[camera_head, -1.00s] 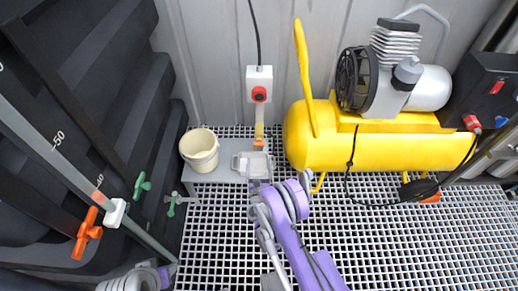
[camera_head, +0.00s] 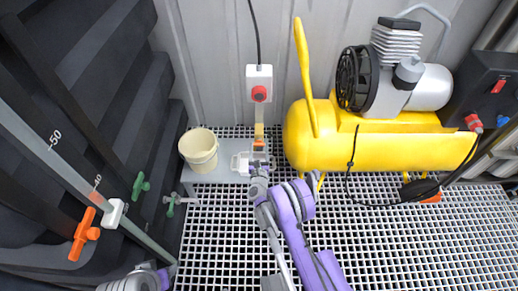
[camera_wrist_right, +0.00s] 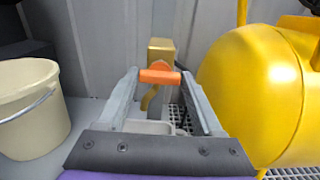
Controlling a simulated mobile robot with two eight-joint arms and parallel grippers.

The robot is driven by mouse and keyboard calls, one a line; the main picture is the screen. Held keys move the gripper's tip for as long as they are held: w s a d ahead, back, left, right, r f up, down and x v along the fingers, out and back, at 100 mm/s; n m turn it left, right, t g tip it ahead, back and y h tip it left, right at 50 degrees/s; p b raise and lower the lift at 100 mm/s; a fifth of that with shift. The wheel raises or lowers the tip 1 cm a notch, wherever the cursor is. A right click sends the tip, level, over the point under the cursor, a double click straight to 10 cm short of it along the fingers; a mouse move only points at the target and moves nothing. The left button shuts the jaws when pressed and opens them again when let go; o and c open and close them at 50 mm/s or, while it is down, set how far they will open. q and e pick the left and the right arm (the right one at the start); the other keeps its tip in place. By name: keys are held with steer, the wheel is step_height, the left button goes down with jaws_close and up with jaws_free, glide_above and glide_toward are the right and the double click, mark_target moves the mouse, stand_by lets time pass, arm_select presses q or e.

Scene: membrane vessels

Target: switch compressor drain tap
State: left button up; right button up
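The drain tap is a brass fitting (camera_head: 259,130) with an orange handle (camera_head: 258,143), below a red-button switch box and left of the yellow compressor tank (camera_head: 380,150). In the right wrist view the orange handle (camera_wrist_right: 160,76) lies crosswise between the fingertips, with the brass body (camera_wrist_right: 161,50) behind it. My right gripper (camera_head: 259,160) is open around the handle; its fingers (camera_wrist_right: 160,80) stand close to both handle ends, and I cannot tell whether they touch. My left gripper (camera_head: 168,270) is small at the lower left, its fingers unclear.
A cream bucket (camera_head: 199,150) stands left of the tap on a grey surface (camera_head: 215,178), beside a white tray (camera_head: 240,162). The switch box (camera_head: 259,84) hangs above. Green (camera_head: 140,185) and orange (camera_head: 84,233) valve handles are at the left. Open grating lies in front.

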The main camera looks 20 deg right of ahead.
steer(key=c, duration=0.9)
steer(key=shift+o, duration=0.2)
steer(key=n+b, duration=0.2)
steer(key=shift+f+n, duration=0.15)
steer(key=shift+n, duration=0.15)
steer(key=n+b, duration=0.1)
steer(key=n, duration=0.1)
steer(key=shift+n, duration=0.4)
steer(key=n+b, duration=0.1)
steer(key=n, duration=0.3)
steer(key=shift+n+b, duration=0.3)
steer(key=n, duration=0.6)
steer(key=o, duration=1.4)
